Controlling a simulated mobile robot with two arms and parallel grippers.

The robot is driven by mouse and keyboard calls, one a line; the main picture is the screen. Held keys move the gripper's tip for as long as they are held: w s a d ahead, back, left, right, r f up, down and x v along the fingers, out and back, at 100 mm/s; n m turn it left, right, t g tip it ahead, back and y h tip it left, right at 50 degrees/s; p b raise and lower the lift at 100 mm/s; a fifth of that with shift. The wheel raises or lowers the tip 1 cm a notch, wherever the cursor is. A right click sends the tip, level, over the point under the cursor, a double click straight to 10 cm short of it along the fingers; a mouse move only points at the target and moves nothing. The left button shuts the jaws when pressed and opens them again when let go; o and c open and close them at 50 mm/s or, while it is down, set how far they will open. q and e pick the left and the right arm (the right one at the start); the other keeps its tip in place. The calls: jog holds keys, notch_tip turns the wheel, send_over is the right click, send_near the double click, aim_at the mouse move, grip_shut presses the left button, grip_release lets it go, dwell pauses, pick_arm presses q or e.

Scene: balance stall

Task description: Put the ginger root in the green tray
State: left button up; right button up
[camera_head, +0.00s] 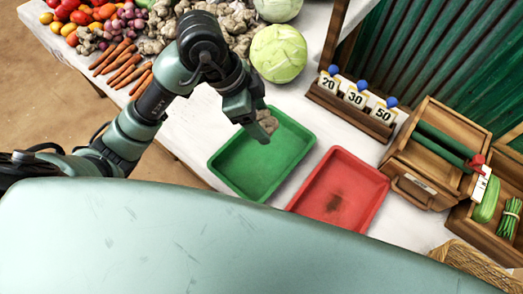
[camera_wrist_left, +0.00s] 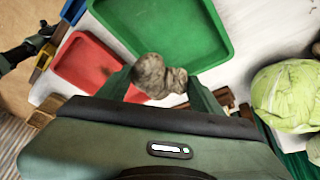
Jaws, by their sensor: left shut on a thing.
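The ginger root (camera_head: 268,121) is a knobbly grey-brown piece between the fingers of my left gripper (camera_head: 262,117). In the head view it shows over the far rim of the green tray (camera_head: 231,188). In the left wrist view the ginger root (camera_wrist_left: 155,76) sits between the two fingertips, and my left gripper (camera_wrist_left: 163,90) is shut on it. The green tray (camera_wrist_left: 150,35) lies beyond it there, with its visible floor empty. A dark arm end at the left edge of the wrist view looks like my right arm (camera_wrist_left: 33,45); its jaws are unclear.
A red tray (camera_head: 338,190) stands right of the green one, empty but for a dark stain. A cabbage (camera_head: 278,54), carrots (camera_head: 122,68) and a ginger pile lie behind. A price-card rack (camera_head: 350,108) and wooden crates (camera_head: 433,150) stand at the right.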

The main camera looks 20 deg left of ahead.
aim_at(266, 157)
pick_arm(q)
notch_tip(266, 157, down, 15)
jog(key=shift+f+b, duration=0.1)
jog(key=shift+b, duration=0.5)
jog(key=o, duration=1.4)
jog(key=shift+c, duration=0.2)
jog(key=v, duration=1.2)
jog(key=shift+p, duration=0.3)
